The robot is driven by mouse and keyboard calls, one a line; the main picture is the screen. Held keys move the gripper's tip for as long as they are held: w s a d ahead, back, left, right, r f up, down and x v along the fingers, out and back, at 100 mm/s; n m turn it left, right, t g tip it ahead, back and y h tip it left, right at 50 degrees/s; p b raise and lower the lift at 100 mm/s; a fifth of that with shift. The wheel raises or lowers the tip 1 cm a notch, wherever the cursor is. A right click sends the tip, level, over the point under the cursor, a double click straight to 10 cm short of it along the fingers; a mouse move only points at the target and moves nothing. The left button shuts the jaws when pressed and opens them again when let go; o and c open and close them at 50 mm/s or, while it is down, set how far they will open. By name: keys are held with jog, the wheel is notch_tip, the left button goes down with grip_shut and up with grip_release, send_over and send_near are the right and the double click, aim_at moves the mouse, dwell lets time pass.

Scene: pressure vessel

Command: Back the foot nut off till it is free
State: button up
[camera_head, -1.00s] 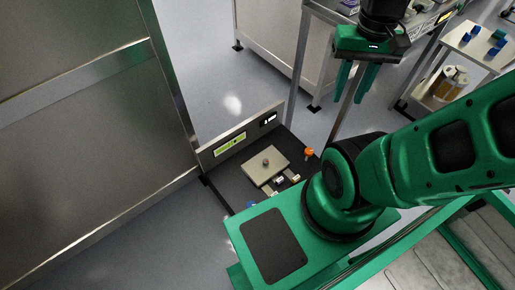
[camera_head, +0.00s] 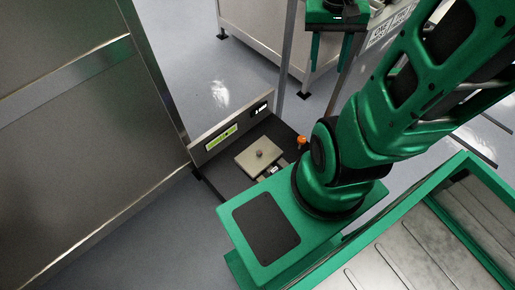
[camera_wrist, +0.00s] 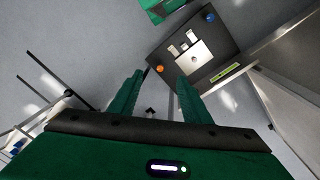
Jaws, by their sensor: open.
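A pale square plate (camera_head: 258,158) lies on a dark base (camera_head: 229,181) near the floor. A small round grey piece (camera_head: 261,153) stands at the plate's middle; whether it is the foot nut I cannot tell. In the wrist view the plate (camera_wrist: 203,52) shows from above with the small piece (camera_wrist: 194,58) on it. My gripper (camera_head: 331,58) is open and empty, high up and apart from the plate. In the wrist view its fingers (camera_wrist: 160,80) point toward the dark base, which lies beyond the fingertips.
An orange knob (camera_head: 302,140) and a panel with a green display (camera_head: 221,137) edge the dark base. A blue knob (camera_wrist: 209,16) shows in the wrist view. A large metal cabinet wall (camera_head: 70,130) stands left; a steel bench (camera_head: 250,35) stands behind.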

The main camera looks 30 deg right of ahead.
jog(key=w+d+f+m+h, duration=0.1)
jog(key=w+d+f+m, duration=0.1)
jog(key=w+f, duration=0.85)
jog(key=w+d+f+m, duration=0.1)
jog(key=w+d+f, duration=0.1)
jog(key=w+f, duration=0.8)
jog(key=m+y, duration=0.2)
jog(key=m, duration=0.3)
send_over(259, 151)
notch_tip(259, 151, down, 35)
jog(key=shift+t, duration=0.3)
notch_tip(259, 151, down, 11)
jog(key=shift+s+r, duration=0.1)
jog(key=shift+r, duration=0.1)
jog(key=c, duration=1)
